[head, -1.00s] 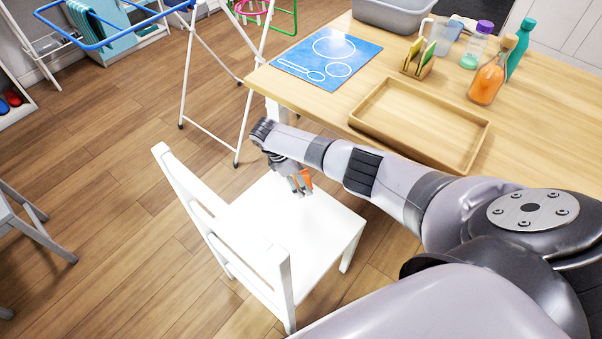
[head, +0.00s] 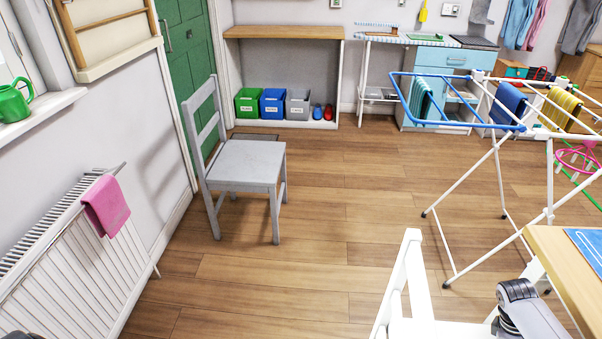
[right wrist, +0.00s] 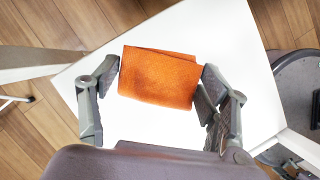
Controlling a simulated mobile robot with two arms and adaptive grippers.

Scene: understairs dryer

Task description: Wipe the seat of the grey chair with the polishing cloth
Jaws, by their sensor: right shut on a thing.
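The grey chair (head: 245,163) stands upright by the left wall in the head view, its backrest on the left and its seat bare. My right gripper (right wrist: 158,80) is shut on the orange polishing cloth (right wrist: 160,92) in the right wrist view. The cloth is folded and is held over the seat of a white chair (right wrist: 215,30); I cannot tell whether it touches that seat. In the head view only my right wrist shows at the bottom right, and the cloth is out of frame.
The white chair's backrest (head: 408,270) and the table (head: 560,260) are at the lower right. A white drying rack (head: 497,165) stands at the right. A radiator (head: 75,250) with a pink towel (head: 106,206) lines the left wall. The wooden floor (head: 320,240) between is clear.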

